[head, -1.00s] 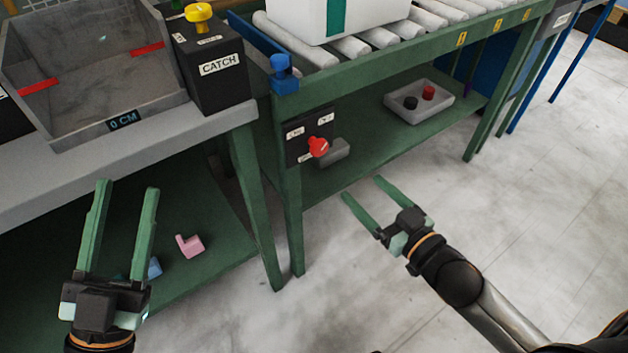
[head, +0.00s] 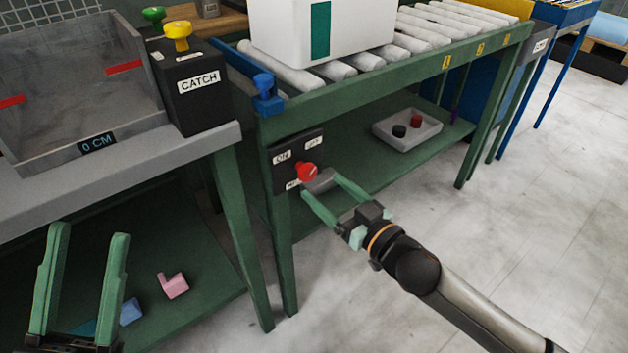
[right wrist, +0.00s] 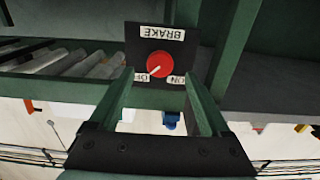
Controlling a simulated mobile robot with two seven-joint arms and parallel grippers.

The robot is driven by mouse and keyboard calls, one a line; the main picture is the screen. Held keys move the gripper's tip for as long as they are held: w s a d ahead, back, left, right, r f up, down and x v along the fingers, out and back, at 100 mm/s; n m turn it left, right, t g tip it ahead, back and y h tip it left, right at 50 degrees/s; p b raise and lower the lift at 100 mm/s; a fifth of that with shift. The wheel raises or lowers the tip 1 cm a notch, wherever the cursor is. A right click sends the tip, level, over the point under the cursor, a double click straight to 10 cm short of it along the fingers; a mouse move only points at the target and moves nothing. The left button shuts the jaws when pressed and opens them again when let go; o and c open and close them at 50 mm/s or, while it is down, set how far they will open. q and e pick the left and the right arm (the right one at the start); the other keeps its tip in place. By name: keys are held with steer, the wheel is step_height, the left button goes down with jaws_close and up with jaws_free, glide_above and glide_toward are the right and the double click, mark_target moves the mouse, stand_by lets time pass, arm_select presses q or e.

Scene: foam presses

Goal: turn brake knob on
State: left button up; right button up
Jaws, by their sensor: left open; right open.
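The red brake knob (head: 307,173) sits on a black panel (head: 283,152) on the green conveyor frame's leg. In the right wrist view the knob (right wrist: 159,64) shows upside down with labels BRAKE, ON and OFF; its white pointer line aims toward the OFF label. My right gripper (head: 318,199) is open, its fingertips just below and to the right of the knob in the head view. In the wrist view the knob lies ahead between the open fingers, and they do not appear to hold it. My left gripper (head: 90,235) is open and empty at the lower left.
A black CATCH box (head: 200,104) with a yellow knob stands on the grey bench. A blue knob (head: 266,92) is on the conveyor corner. A white box (head: 290,35) rests on the rollers. A grey tray (head: 430,136) and pink piece (head: 173,285) lie on lower shelves.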

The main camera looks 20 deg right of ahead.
mark_target(310, 176)
steer(key=shift+b+x, duration=0.35)
steer(key=shift+x, duration=1.95)
jaws_close()
